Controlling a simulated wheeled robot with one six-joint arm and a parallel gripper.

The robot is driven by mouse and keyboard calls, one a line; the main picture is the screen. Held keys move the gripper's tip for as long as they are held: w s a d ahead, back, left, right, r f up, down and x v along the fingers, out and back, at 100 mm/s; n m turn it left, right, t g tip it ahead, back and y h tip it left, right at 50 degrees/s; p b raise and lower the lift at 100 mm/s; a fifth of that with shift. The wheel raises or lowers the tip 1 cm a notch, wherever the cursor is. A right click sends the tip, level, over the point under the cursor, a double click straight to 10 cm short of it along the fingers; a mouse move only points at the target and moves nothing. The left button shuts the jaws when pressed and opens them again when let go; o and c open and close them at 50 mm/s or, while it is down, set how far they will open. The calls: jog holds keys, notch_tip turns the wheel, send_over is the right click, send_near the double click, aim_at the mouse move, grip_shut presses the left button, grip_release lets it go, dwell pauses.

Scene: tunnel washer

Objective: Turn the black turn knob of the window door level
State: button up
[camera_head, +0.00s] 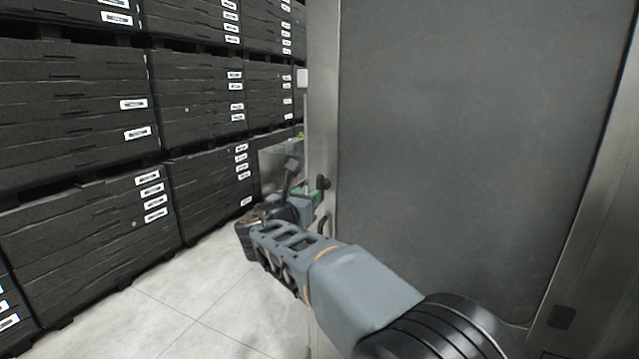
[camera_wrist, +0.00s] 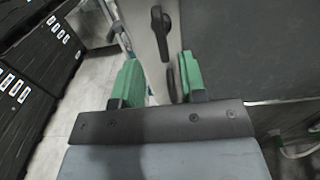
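The black turn knob (camera_wrist: 161,30) sits on a pale metal strip (camera_wrist: 142,35) in the wrist view. Its long grip stands nearly upright in the picture. It also shows as a small dark shape in the head view (camera_head: 323,183). A second black, elongated handle (camera_wrist: 170,84) is below it, near the right finger. My gripper (camera_wrist: 160,62) has two green fingers, spread apart with nothing held between them. The knob appears beyond the fingertips, roughly in line with the gap. In the head view my gripper (camera_head: 306,193) is partly hidden by my wrist.
A large dark grey panel (camera_head: 470,150) in a metal frame fills the right. Stacked black crates (camera_head: 90,240) with white labels line the left. Pale tiled floor (camera_head: 190,300) between them is clear. A green and white hose or pipe (camera_wrist: 295,148) shows at lower right.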

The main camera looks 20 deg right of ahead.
aim_at(320, 186)
jog(key=p+x, duration=0.2)
jog(key=x, duration=0.6)
jog(key=shift+c, duration=0.4)
grip_shut()
